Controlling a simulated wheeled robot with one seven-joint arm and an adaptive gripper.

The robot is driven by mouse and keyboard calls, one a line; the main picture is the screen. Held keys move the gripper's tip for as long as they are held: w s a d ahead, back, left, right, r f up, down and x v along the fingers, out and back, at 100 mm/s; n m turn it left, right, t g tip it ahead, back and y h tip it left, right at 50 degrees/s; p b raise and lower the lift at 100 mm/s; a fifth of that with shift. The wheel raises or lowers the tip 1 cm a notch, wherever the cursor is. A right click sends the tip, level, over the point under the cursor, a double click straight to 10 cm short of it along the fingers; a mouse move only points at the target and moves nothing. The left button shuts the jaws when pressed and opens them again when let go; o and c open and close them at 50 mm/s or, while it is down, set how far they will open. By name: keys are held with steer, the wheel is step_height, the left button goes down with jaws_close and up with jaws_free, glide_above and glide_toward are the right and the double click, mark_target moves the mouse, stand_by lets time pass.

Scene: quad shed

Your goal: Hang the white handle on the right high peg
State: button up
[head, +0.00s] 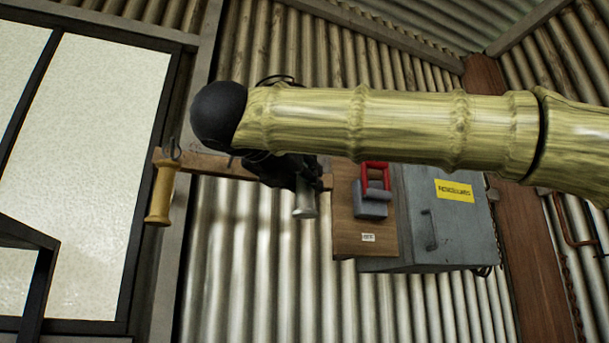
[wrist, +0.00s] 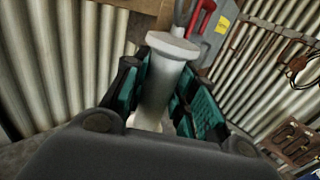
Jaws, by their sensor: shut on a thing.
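The white handle (wrist: 165,85) is between the two teal-padded fingers of my gripper (wrist: 160,100) in the wrist view, its flanged end pointing away from the camera. In the head view the handle's lower end (head: 305,204) shows below my dark gripper (head: 285,175), in front of the right part of a wooden peg rail (head: 210,165). My arm and gripper hide much of the rail, and I cannot see the right peg or whether the handle touches it. A yellow handle (head: 160,195) hangs at the rail's left end from a hook.
Right of the rail, a wooden board (head: 358,232) carries a grey block with a red handle (head: 375,178). A grey metal cabinet (head: 445,225) with a yellow label adjoins it. A window (head: 95,150) is at left. The corrugated wall below the rail is bare.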

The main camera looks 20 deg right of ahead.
steer(key=w+f+p, duration=0.1)
steer(key=w+p, duration=0.2)
steer(key=w, duration=0.6)
steer(key=shift+w+a+f, duration=0.15)
steer(key=shift+f, duration=0.2)
stand_by(1.0)
stand_by(0.3)
stand_by(0.5)
steer(key=o, duration=1.1)
steer(key=shift+o, duration=0.2)
